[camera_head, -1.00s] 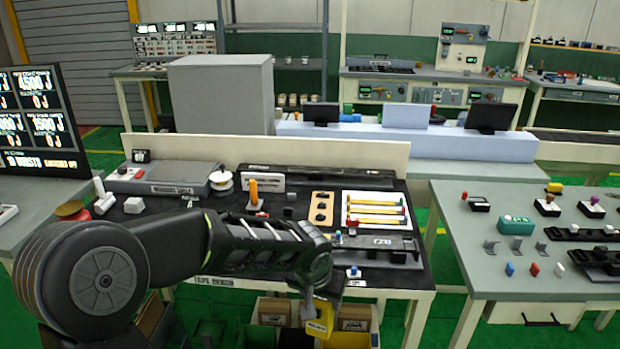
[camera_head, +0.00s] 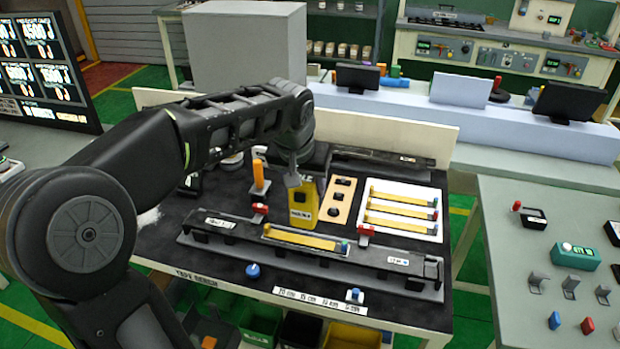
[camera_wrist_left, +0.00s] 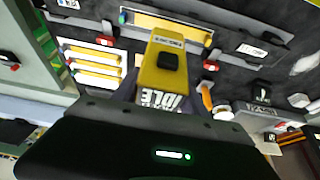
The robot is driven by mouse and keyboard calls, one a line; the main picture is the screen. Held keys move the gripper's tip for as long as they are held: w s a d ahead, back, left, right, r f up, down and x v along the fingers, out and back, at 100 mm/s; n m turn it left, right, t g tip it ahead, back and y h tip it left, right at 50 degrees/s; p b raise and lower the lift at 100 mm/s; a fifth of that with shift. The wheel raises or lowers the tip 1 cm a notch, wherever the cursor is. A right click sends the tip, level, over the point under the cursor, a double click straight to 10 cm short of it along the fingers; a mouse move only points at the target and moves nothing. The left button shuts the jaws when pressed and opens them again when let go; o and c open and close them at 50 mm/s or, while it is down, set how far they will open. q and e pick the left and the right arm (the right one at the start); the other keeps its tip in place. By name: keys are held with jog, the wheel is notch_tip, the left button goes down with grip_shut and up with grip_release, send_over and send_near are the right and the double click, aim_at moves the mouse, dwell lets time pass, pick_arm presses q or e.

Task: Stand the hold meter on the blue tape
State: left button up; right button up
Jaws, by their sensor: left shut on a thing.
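The hold meter (camera_head: 304,206) is a yellow block with a dark label. My left gripper (camera_head: 294,180) is shut on it and holds it over the bench, at the rear side of the long dark rail. In the left wrist view the hold meter (camera_wrist_left: 163,68) shows a black button and an "IDLE" display. I cannot tell whether the meter touches anything below. My right gripper is not in view.
Red clips (camera_head: 365,234) stand by the rail (camera_head: 395,262). A white board (camera_head: 395,200) with three yellow strips is to the right, beside a tan panel with black pieces (camera_head: 340,203). An orange-handled tool (camera_head: 258,178) stands left of the meter. A blue knob (camera_head: 253,271) sits in front.

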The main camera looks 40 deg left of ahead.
pick_arm(q)
jog(key=shift+w, duration=0.15)
jog(key=shift+f, duration=0.15)
jog(key=shift+f+b, duration=2.65)
jog(key=shift+f, duration=0.15)
jog(key=o, duration=1.3)
jog(key=shift+r, duration=0.1)
